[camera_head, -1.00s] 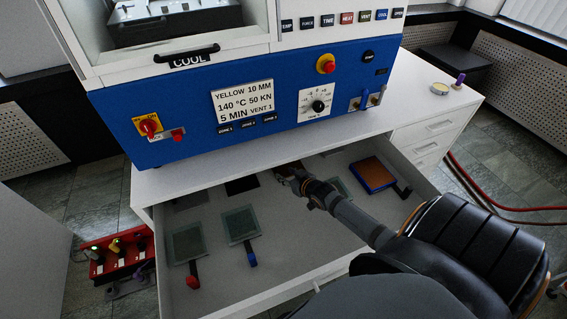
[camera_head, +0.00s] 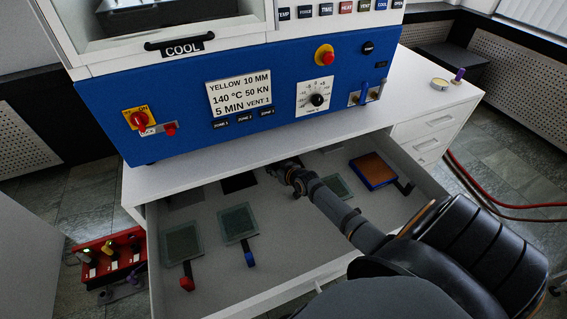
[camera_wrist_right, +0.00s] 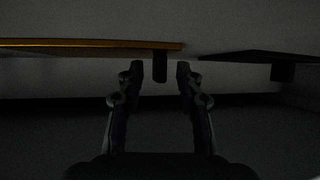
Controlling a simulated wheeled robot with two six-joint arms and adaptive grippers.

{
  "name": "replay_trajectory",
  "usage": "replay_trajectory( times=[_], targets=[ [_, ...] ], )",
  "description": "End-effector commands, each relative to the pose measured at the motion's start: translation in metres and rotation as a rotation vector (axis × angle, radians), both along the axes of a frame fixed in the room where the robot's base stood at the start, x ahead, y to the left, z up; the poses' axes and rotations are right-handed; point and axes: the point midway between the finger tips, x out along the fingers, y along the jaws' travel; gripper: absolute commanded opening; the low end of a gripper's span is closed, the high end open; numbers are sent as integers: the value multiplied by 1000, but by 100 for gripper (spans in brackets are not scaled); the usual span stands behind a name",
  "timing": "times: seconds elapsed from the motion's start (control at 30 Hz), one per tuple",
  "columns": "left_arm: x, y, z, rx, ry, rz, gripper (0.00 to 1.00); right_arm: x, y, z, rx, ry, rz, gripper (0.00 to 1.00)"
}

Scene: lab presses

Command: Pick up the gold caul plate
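In the right wrist view a thin plate with a gold edge (camera_wrist_right: 90,44) lies nearly edge-on at upper left. A dark block-like handle (camera_wrist_right: 160,66) shows at its right end. My right gripper (camera_wrist_right: 158,72) is open, with a finger on either side of that handle; contact cannot be told. In the head view my right gripper (camera_head: 280,169) is low in the open drawer (camera_head: 300,225), near its back, and its fingertips are hard to make out. I cannot pick out the gold plate for certain there. My left gripper is out of view.
A dark plate (camera_head: 239,183) lies left of my right gripper; grey-green plates with red (camera_head: 187,284) and blue (camera_head: 249,258) handles lie nearer. An orange plate in a blue frame (camera_head: 373,170) is at right. The blue press (camera_head: 180,95) stands above the drawer's back.

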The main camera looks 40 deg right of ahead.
Motion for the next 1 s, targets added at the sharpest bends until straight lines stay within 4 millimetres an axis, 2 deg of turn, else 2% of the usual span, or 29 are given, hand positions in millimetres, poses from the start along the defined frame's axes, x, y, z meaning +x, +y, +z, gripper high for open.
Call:
replay_trajectory(
  times=[0.03, 0.2, 0.23, 0.77, 0.87, 1.0],
  targets=[
    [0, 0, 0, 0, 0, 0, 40, 0, 0, 0, 0, 0, 0, 25],
    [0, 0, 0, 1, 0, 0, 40, 0, 0, 0, 0, 0, 0, 2],
    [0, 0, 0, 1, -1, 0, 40, 0, 0, 0, 0, 0, 0, 0],
    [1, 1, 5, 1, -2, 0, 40, -4, 0, 6, -3, -2, 1, 0],
    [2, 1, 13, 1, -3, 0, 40, -13, 1, 17, -4, -1, 2, 0],
    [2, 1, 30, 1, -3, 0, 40, -42, 2, 34, -4, 2, 3, 0]
  ],
)
